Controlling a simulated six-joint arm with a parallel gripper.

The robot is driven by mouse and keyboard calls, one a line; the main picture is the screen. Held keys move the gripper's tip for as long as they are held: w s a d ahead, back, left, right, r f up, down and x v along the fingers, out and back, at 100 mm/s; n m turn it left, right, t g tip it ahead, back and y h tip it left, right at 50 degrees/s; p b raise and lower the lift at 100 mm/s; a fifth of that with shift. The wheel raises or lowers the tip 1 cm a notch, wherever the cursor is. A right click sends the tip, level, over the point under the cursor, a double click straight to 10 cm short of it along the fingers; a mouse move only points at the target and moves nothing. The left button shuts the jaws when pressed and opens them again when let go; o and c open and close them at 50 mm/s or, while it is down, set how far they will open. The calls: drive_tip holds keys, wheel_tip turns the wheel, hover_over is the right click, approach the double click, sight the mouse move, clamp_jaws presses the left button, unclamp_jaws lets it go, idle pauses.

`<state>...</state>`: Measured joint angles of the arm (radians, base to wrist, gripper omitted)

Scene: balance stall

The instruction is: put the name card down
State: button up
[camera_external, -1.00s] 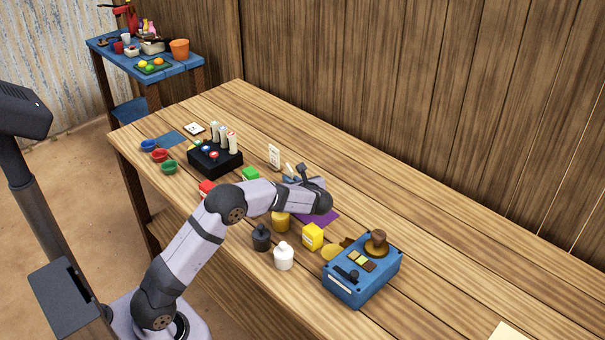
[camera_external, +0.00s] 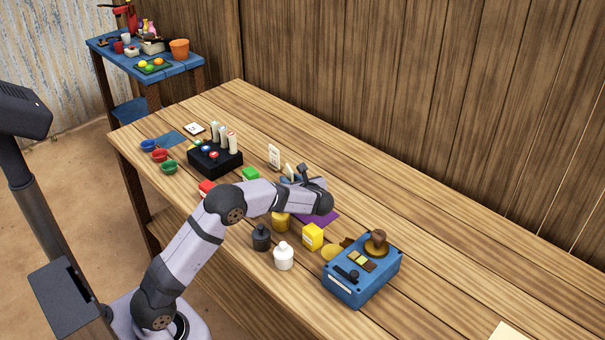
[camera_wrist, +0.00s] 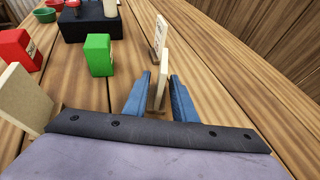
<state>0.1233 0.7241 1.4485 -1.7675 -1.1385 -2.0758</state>
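A cream name card (camera_wrist: 163,78) stands upright on a small brown foot between the two blue fingers of my gripper (camera_wrist: 159,92) in the wrist view. The fingers are parted, with a narrow gap showing beside the card, so my gripper looks open around it. The card's foot appears to be on the table, though its lower part is partly hidden. In the external view my gripper (camera_external: 291,179) is low over the table, with the card's top (camera_external: 290,169) just showing past it.
A white printed card (camera_external: 274,156) stands close beyond the name card. A green box (camera_external: 250,174), a red box (camera_external: 206,188) and a black stand (camera_external: 215,158) are to the left. A yellow box (camera_external: 312,236) and a blue device (camera_external: 362,272) are nearer the front right. The table's back right is clear.

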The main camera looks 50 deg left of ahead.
drive_tip(key=v, duration=1.1)
drive_tip(key=shift+s+d+b, duration=0.1)
drive_tip(key=shift+s+b, duration=0.05)
drive_tip(key=shift+b, duration=0.25)
